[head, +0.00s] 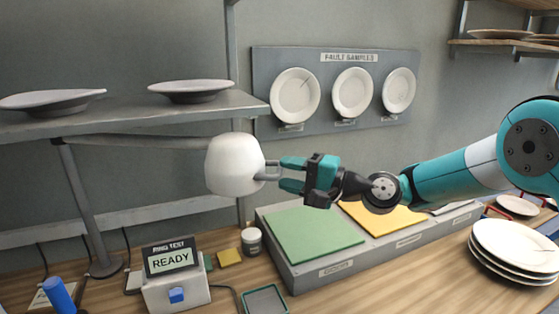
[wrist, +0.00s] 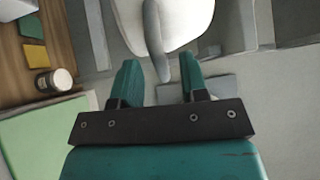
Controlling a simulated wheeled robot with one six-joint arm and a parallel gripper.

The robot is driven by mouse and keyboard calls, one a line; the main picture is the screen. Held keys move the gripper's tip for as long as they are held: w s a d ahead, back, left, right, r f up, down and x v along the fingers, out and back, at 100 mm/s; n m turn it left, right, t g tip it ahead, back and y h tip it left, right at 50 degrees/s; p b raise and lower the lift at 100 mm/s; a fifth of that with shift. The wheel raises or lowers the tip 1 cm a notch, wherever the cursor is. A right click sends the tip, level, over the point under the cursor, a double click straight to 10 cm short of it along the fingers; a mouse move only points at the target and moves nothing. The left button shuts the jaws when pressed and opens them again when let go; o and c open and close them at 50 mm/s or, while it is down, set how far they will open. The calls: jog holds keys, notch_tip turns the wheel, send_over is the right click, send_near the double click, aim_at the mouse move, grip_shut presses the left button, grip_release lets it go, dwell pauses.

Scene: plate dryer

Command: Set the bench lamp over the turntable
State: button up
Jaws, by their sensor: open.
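The bench lamp has a white rounded head (head: 235,163) on a grey arm (head: 140,141) reaching from a post (head: 84,205) at the left. My gripper (head: 285,174) is open at that handle, coming from the right. In the wrist view the handle (wrist: 152,38) reaches between the spread tips of my gripper (wrist: 160,68), with a gap to each finger. The white head (wrist: 185,18) fills the top there. I cannot make out a turntable in either view.
A ring test box (head: 175,276) reading READY stands at front left, with a small jar (head: 251,241) nearby. A grey tray with green (head: 312,236) and yellow (head: 385,216) pads lies below my gripper. A plate stack (head: 515,250) is at right. A shelf (head: 130,117) hangs above the lamp arm.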

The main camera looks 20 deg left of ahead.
jog(key=shift+w+a, duration=0.2)
jog(key=shift+a, duration=1.05)
grip_shut()
